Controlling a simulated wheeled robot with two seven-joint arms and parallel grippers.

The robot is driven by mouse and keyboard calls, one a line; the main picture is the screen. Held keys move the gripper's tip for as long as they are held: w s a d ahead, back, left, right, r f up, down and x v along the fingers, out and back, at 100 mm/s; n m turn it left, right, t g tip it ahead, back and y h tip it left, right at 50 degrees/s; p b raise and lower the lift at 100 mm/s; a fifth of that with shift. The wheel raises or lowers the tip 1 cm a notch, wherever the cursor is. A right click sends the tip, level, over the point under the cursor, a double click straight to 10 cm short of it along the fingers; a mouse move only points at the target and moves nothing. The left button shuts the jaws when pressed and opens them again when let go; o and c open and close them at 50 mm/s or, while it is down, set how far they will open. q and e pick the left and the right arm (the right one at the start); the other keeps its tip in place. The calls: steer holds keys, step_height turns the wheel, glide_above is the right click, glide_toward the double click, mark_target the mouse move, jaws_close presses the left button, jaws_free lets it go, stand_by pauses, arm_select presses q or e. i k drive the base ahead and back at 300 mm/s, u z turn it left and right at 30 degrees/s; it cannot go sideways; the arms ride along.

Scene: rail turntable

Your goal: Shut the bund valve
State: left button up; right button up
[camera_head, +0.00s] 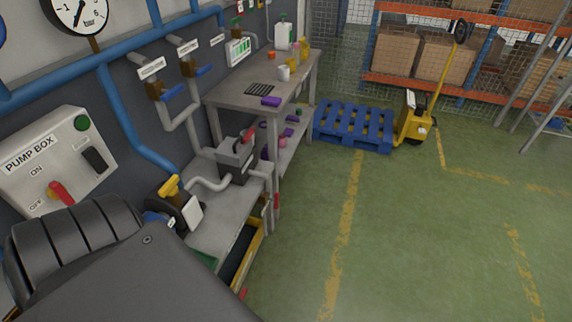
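Several valves show along the wall, but I cannot read which is the bund valve. Two wall valves with blue handles, a left one (172,93) and a right one (203,71), sit on grey pipes under small white labels. A red-handled valve (246,141) sits on a dark grey block on the low bench. A yellow-handled fitting (170,186) stands nearer, on a dark body with a white tag. Neither of my grippers is in view. A large dark part of mine fills the lower left and hides what is behind it.
The pump box (58,160) with a red switch is on the left wall. A grey table (225,92) holds a keyboard and small items. A blue pallet (352,127) and yellow pallet truck (412,125) stand beyond. The green floor (430,240) at right is clear.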

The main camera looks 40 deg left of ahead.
mark_target(276, 199)
steer(key=i, duration=3.9)
steer(key=u, duration=3.05)
